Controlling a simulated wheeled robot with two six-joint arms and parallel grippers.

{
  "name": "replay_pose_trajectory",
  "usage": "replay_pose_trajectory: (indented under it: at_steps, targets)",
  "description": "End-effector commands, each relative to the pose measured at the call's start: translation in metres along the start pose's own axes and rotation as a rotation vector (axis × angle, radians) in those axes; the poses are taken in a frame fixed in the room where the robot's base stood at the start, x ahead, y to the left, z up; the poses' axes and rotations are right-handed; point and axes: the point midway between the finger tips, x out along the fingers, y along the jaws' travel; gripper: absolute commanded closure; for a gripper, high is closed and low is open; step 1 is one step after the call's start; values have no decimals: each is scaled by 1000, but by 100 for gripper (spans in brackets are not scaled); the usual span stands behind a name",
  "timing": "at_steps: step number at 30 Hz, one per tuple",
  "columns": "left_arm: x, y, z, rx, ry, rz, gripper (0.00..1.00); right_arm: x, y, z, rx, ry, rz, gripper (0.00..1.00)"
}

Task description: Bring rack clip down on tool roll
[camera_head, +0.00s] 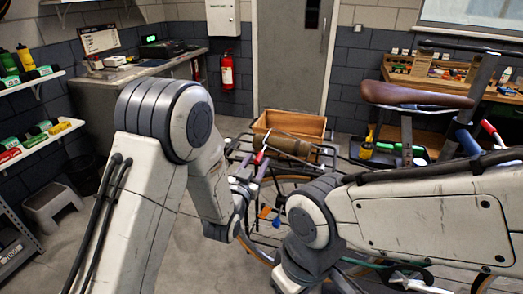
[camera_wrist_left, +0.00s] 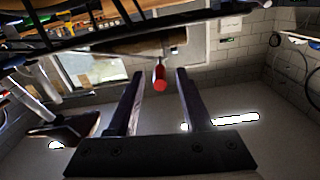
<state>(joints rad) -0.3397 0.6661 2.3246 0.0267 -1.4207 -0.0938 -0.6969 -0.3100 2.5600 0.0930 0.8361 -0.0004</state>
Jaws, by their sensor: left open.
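The tool roll (camera_head: 291,145) is a brown bundle lying on the bike's rear rack (camera_head: 318,163). My left gripper (camera_head: 263,172) is open just below the red tip, partly hidden by my arm. In the left wrist view the red tip (camera_wrist_left: 160,79) shows between the two open fingers (camera_wrist_left: 157,74), touching neither. The roll (camera_wrist_left: 145,47) lies beyond it. My right gripper is not visible; the right arm crosses the lower right.
A wooden crate (camera_head: 291,123) stands right behind the roll. A grey stool (camera_head: 53,204) stands at left. The floor between is clear.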

Motion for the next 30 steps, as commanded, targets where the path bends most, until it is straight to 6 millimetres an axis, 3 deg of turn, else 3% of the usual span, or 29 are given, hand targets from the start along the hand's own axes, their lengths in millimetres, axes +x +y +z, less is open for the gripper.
replay_pose_trajectory:
  at_steps: [3, 9, 19, 20, 23, 24, 30]
  targets:
    - [21, 0, -2, 0, 0, 0, 50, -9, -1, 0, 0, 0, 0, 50]
    - [41, 0, -1, 0, 0, 0, 50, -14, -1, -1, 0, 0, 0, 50]
    - [45, 0, 0, 0, -1, 1, 50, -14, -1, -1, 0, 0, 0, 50]
    - [45, 0, 0, 0, -1, 1, 58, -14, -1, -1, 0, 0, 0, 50]
    - [45, 0, 0, 0, -1, 1, 96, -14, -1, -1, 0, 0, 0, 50]
    - [45, 0, 0, 0, -1, 1, 100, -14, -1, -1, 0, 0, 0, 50]
    - [45, 1, 0, 0, -1, 1, 100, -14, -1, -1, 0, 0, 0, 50]
